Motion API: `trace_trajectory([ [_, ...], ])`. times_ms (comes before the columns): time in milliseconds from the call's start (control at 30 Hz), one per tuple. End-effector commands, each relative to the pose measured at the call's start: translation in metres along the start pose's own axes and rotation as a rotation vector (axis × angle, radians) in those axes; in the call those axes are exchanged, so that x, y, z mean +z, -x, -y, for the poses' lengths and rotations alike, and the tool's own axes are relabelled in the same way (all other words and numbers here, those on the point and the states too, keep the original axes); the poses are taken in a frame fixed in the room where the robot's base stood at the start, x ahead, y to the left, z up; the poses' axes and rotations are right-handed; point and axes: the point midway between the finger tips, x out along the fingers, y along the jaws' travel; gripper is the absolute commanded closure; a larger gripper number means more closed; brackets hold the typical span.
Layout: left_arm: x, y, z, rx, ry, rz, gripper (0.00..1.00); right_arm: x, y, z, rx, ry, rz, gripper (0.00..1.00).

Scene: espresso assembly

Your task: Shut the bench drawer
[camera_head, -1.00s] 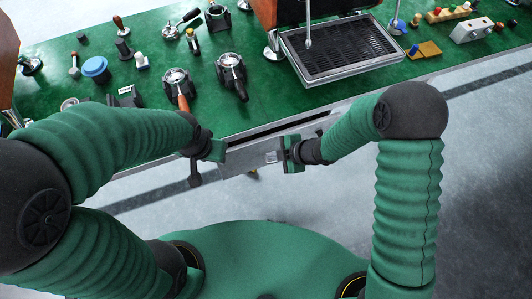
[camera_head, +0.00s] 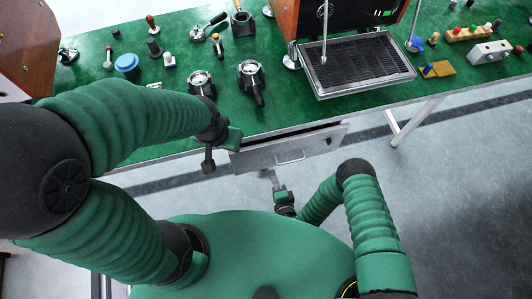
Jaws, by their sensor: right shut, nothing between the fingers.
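The bench drawer (camera_head: 262,158) is a grey metal front with a bar handle (camera_head: 290,158), under the near edge of the green bench. A dark gap shows along its top, so it stands a little open. My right gripper (camera_head: 271,178) is shut and empty, in front of and below the drawer, apart from the handle in the picture. My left gripper (camera_head: 222,147) is at the drawer's left end; its fingers are seen edge-on, and I cannot tell whether it touches the drawer.
The green bench top (camera_head: 310,112) holds two portafilters (camera_head: 250,75) in stands, a blue-lidded tub (camera_head: 127,65), and an espresso machine with a drip tray (camera_head: 355,62). A white bench leg (camera_head: 412,122) stands right of the drawer. The grey floor right of my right arm is clear.

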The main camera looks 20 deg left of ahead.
Motion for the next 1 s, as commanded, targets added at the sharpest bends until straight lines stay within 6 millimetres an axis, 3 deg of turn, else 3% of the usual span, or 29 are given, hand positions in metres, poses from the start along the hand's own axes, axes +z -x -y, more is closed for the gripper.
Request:
trace_trajectory([
  [300,0.003,-0.011,0.000,0.000,0.000,0.000,0.64,0.001,-0.071,0.000,-0.004,0.004,0.003,1.00],
  [433,0.002,-0.011,0.000,0.000,0.000,0.000,0.64,0.002,-0.092,0.008,-0.003,0.002,0.004,1.00],
  [600,0.003,-0.011,0.000,0.000,0.000,0.000,0.64,0.001,-0.105,0.012,-0.001,0.003,0.003,1.00],
  [1000,0.004,-0.016,0.000,0.000,0.000,0.000,0.64,0.001,-0.113,0.012,-0.001,0.003,0.003,1.00],
])
